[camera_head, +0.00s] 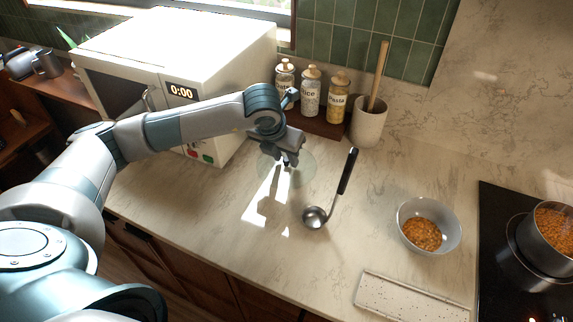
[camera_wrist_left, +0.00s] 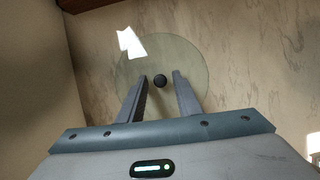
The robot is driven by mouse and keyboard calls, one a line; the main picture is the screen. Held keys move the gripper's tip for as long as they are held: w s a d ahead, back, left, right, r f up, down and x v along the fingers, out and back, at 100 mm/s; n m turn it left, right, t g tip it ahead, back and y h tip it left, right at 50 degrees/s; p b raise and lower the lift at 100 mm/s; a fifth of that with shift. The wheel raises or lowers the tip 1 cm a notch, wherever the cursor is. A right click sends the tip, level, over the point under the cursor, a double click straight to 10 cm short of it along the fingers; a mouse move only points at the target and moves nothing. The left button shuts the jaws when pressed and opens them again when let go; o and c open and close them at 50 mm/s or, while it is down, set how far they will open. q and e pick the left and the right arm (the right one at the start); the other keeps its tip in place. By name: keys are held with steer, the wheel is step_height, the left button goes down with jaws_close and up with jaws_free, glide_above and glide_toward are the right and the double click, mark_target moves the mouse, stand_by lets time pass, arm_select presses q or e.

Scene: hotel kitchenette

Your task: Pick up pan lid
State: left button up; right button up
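The pan lid is a round, see-through glass disc with a dark knob. It lies on the counter below my left gripper; in the head view its faint rim (camera_head: 308,170) shows around the fingers. In the left wrist view the lid (camera_wrist_left: 190,55) is seen from above, with its black knob (camera_wrist_left: 160,81) between the tips of the fingers. My left gripper (camera_head: 287,160) is open and points down over the lid. It also shows in the left wrist view (camera_wrist_left: 159,76), with a gap on each side of the knob. My right gripper is not in view.
A ladle (camera_head: 316,217) lies right of the lid. A microwave (camera_head: 215,60) stands left of it, and jars (camera_head: 311,95) and a utensil pot (camera_head: 369,122) stand behind. A bowl of food (camera_head: 407,213), a speckled board (camera_head: 410,298) and a pan on the stove (camera_head: 545,245) are farther right.

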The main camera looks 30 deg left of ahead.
mark_target(289, 167)
arm_select(q)
jaws_close()
steer(key=shift+r, duration=0.15)
steer(key=shift+r, duration=0.6)
steer(key=r, duration=0.1)
steer(key=d+r+p, duration=0.1)
steer(key=r, duration=0.1)
steer(key=shift+w+r, duration=0.1)
steer(key=shift+r, duration=0.1)
steer(key=w+d+r+p, duration=0.1)
steer(key=w+d+r, duration=0.1)
steer(key=d+r, duration=0.4)
steer(key=d, duration=0.4)
steer(key=shift+d+p, duration=0.25)
steer(key=shift+p, duration=0.1)
